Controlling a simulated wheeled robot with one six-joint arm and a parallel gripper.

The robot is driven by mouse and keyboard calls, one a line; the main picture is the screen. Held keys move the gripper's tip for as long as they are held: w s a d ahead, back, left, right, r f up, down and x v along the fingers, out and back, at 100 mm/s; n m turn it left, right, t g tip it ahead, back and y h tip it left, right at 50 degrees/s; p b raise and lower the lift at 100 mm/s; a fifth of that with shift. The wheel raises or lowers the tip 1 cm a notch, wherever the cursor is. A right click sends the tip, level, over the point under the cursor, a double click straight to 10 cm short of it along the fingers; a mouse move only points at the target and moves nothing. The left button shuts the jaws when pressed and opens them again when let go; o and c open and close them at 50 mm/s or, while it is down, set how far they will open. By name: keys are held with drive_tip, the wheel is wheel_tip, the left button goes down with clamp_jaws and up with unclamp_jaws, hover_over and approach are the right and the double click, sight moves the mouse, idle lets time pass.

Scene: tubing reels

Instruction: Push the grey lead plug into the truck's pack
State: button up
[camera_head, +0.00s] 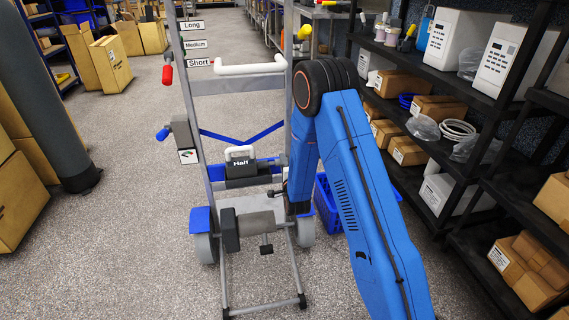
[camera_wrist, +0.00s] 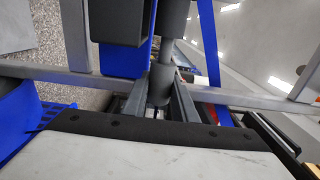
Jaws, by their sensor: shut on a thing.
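The truck (camera_head: 205,120) is a grey upright frame on wheels. My blue arm reaches down to the truck's right side, and the gripper tips are hidden in the head view. In the wrist view my gripper (camera_wrist: 160,103) is shut on a short dark grey cylinder (camera_wrist: 162,83), which looks like the lead plug. A pale grey shaft runs from it to a larger dark cylinder. No socket is clearly visible.
The truck has a white top bar (camera_head: 250,69), a red grip (camera_head: 167,75) and a blue grip (camera_head: 162,134). A blue crate (camera_head: 326,205) stands behind my arm. Black shelves (camera_head: 470,85) with boxes line the right.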

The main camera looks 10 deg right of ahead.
sight(275, 164)
drive_tip(key=shift+a, duration=1.8)
drive_tip(key=o, duration=1.1)
drive_tip(key=shift+o, duration=0.2)
